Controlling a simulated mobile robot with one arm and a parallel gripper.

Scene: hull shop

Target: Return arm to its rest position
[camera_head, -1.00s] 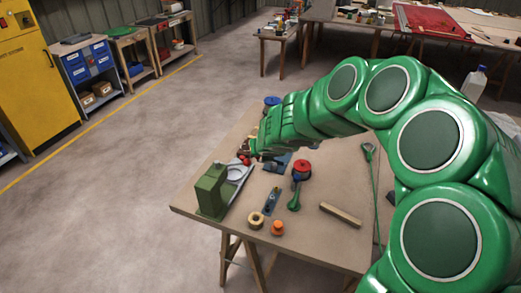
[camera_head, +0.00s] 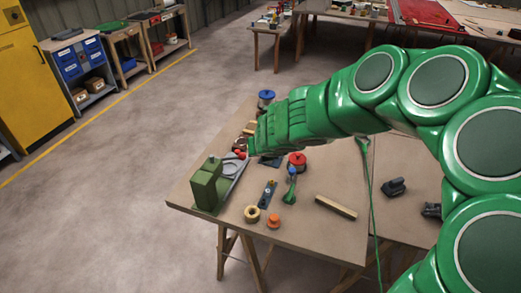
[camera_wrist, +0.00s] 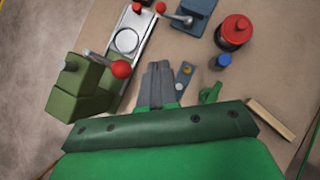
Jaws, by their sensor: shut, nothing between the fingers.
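My green arm reaches in from the right of the head view, over the workbench (camera_head: 300,232). My gripper (camera_head: 249,147) is at its far end, small and partly hidden by the arm's own wrist. In the wrist view the grey fingers of my gripper (camera_wrist: 158,66) are together, with nothing between them. They are above the bench, between the green machine (camera_wrist: 82,90) with red-knobbed levers and a red-topped container (camera_wrist: 234,32). The green machine (camera_head: 207,187) also stands at the bench's left edge in the head view.
On the bench lie a wood strip (camera_head: 336,207), a tan ring (camera_head: 252,213), an orange piece (camera_head: 273,221), a green-handled tool (camera_head: 290,190) and dark tools (camera_head: 394,187). A green cord (camera_head: 373,215) hangs over the front. Open floor (camera_head: 120,200) lies to the left.

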